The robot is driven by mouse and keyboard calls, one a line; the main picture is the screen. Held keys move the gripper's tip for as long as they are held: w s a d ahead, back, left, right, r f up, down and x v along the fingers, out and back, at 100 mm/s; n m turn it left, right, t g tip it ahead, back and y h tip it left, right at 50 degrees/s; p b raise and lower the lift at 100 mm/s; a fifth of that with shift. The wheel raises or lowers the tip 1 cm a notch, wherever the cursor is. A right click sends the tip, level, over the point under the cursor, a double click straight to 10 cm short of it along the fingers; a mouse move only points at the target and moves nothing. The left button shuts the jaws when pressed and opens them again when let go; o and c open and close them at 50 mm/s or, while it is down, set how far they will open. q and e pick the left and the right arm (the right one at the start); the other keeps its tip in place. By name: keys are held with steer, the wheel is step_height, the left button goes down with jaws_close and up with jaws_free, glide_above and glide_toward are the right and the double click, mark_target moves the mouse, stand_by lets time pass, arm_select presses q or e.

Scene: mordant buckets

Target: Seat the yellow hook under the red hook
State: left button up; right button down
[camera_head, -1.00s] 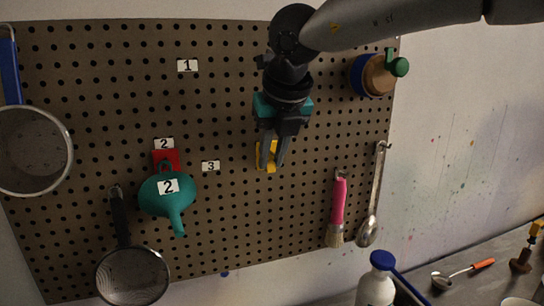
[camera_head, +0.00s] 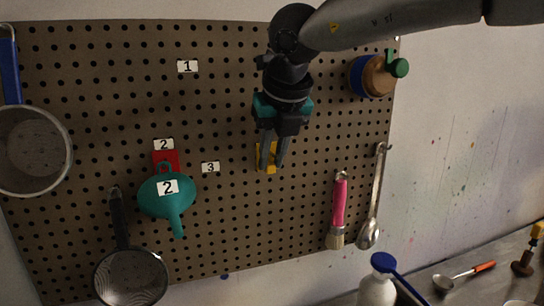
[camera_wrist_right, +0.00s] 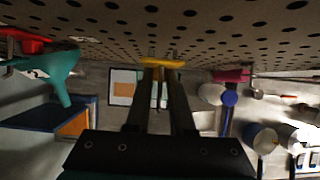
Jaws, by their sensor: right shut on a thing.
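The yellow hook (camera_head: 272,154) is between the fingers of my right gripper (camera_head: 272,167), which is shut on it. It is at or very near the pegboard face, right of the label 3; I cannot tell whether it is seated in the holes. The wrist view also shows the yellow hook (camera_wrist_right: 161,64) at the fingertips, close to the board. The red hook (camera_head: 166,158) is on the board to the left, under a label 2. A teal funnel (camera_head: 166,195) hangs from it and covers its lower part. My left gripper is out of view.
The pegboard (camera_head: 225,100) carries labels 1 (camera_head: 187,66), 2 (camera_head: 163,144) and 3 (camera_head: 210,167). A dark-handled strainer (camera_head: 132,275) hangs below left of the funnel. A pink brush (camera_head: 339,205) and a metal spoon (camera_head: 371,215) hang right.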

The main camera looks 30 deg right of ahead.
steer(key=shift+w+d+p, duration=0.25)
steer(key=shift+w+p, duration=0.15)
steer(key=shift+w, duration=0.7)
steer(key=c, duration=0.7)
jaws_free()
steer(key=v, duration=1.5)
